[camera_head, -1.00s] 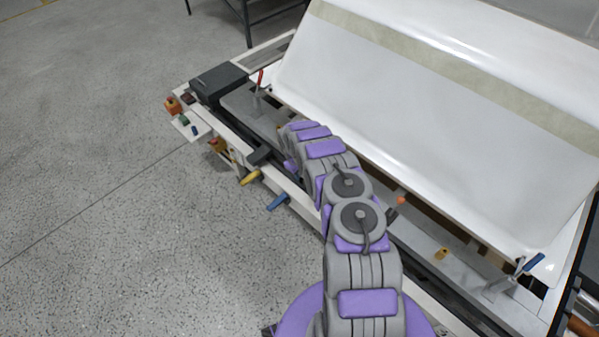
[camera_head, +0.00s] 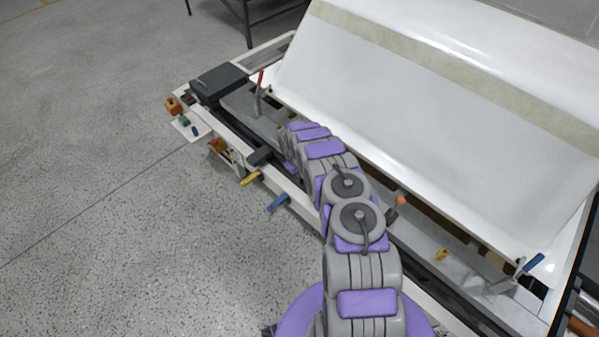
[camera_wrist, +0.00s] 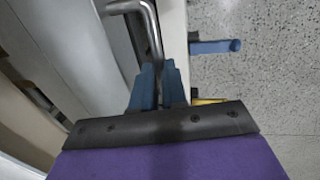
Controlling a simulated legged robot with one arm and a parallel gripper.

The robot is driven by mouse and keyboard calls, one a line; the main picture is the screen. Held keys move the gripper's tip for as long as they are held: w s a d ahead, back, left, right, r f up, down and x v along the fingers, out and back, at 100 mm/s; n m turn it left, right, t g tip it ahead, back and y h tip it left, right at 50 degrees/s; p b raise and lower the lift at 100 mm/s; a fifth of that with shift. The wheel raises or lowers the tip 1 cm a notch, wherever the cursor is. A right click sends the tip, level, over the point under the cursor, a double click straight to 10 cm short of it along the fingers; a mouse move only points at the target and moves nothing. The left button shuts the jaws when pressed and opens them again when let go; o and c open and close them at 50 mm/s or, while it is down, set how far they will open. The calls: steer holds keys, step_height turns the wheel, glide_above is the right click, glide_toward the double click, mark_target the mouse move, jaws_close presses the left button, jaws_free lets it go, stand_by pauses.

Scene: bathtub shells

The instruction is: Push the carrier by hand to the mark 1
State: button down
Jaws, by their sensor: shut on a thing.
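The carrier is the long grey bed (camera_head: 240,108) with the large white bathtub shell (camera_head: 430,105) tilted on it, a beige band running along the shell. In the wrist view, my gripper (camera_wrist: 159,80) has its blue fingers shut on a bent metal bar (camera_wrist: 153,32), which looks like a handle. In the head view my arm reaches over the near side of the machine, and the fingertips are hidden behind it. The mark 1 cannot be made out in either view.
A red-handled clamp (camera_head: 261,80) and a blue-handled clamp (camera_head: 530,264) stand on the bed. Blue (camera_head: 277,203) and yellow (camera_head: 250,178) levers stick out from the near frame. A dark box (camera_head: 218,80) sits at the left end. Open speckled floor (camera_head: 90,190) lies left.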

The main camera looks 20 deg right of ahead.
steer(key=shift+w+a+r, duration=0.1)
steer(key=shift+w+r, duration=0.05)
steer(key=shift+w, duration=0.15)
steer(key=shift+w+a+f, duration=0.15)
steer(key=shift+w+f, duration=0.05)
steer(key=shift+w, duration=0.1)
steer(key=c, duration=1.2)
jaws_free()
steer(key=shift+s, duration=0.1)
steer(key=shift+o, duration=0.2)
steer(key=shift+r, duration=0.15)
step_height(320, 180, up, 17)
steer(key=s+a+p, duration=0.1)
steer(key=a+p, duration=0.1)
steer(key=p, duration=0.1)
steer(key=shift+a+p, duration=0.35)
steer(key=shift+p, duration=0.05)
